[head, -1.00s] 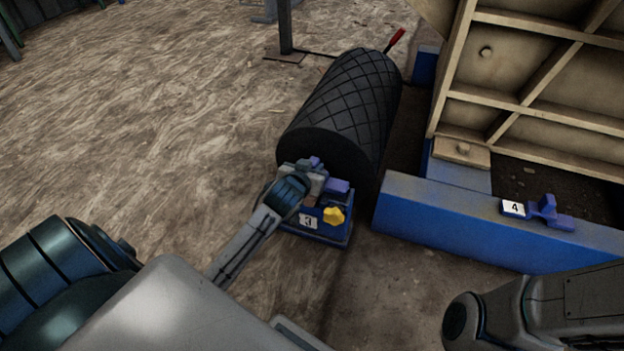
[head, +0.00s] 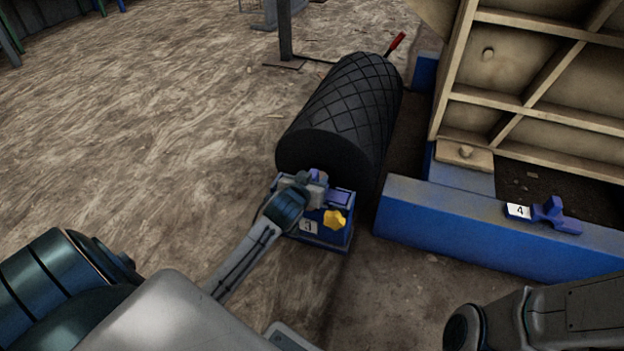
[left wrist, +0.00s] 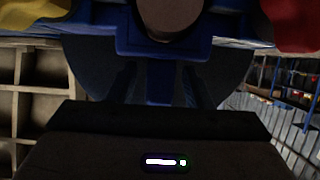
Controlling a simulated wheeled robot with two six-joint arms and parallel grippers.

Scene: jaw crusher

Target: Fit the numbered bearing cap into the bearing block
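The blue bearing block (head: 345,238) stands on the ground at the near end of the black roller. It carries a white plate with a 3 (head: 308,227) and a yellow knob (head: 334,220). My left gripper (head: 318,190) is over the block and appears shut on a purple-blue bearing cap (head: 339,199), whose ends show either side of the fingers. The left wrist view shows blue metal (left wrist: 130,40) beside a round brown end (left wrist: 172,18); the seat is hidden, so I cannot tell whether the cap touches. My right gripper is out of view.
A black patterned roller (head: 345,110) lies behind the block. On the right, a blue beam (head: 440,220) carries another purple-blue cap (head: 550,213) beside a plate with a 4 (head: 518,211). A ribbed beige panel (head: 550,60) rises behind it. Left ground is open.

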